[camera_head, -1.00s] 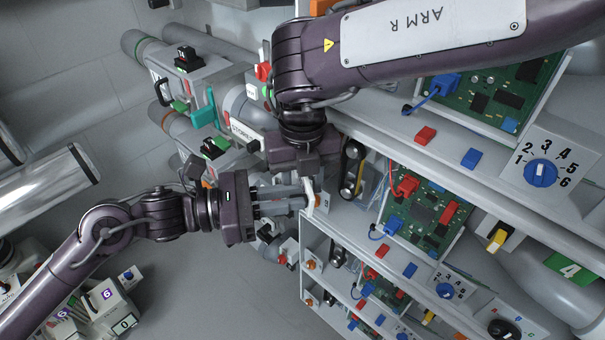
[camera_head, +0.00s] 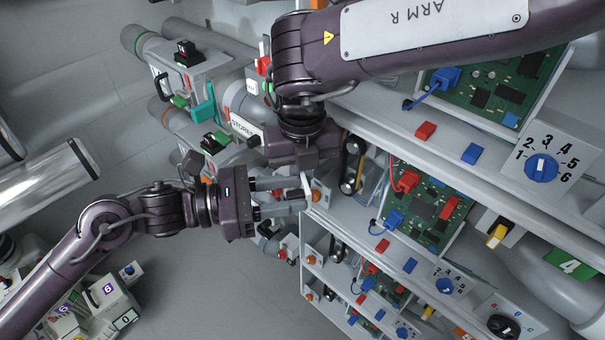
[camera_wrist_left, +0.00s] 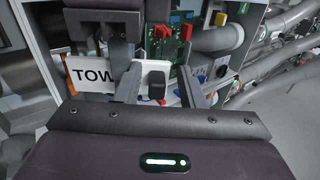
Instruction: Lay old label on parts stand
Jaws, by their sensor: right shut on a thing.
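A white label (camera_head: 306,187) shows nearly edge-on in the head view, under my right gripper (camera_head: 305,168). My right gripper is shut on it. In the left wrist view a white plate with the letters "TOW" (camera_wrist_left: 85,75) stands behind my left finger, with a black block (camera_wrist_left: 157,86) on a white piece at its right; the rest of the lettering is hidden. My left gripper (camera_head: 300,196) has its fingers apart, one on each side of the white piece; whether they touch it I cannot tell. I cannot tell which structure is the parts stand.
A grey shelf unit (camera_head: 385,115) with circuit boards (camera_head: 425,205) and a numbered dial (camera_head: 541,168) fills the right. Tube machines (camera_head: 205,65), one labelled "STORES", stand at upper left. Blocks with digits (camera_head: 105,295) are at lower left. The floor (camera_head: 215,285) between is clear.

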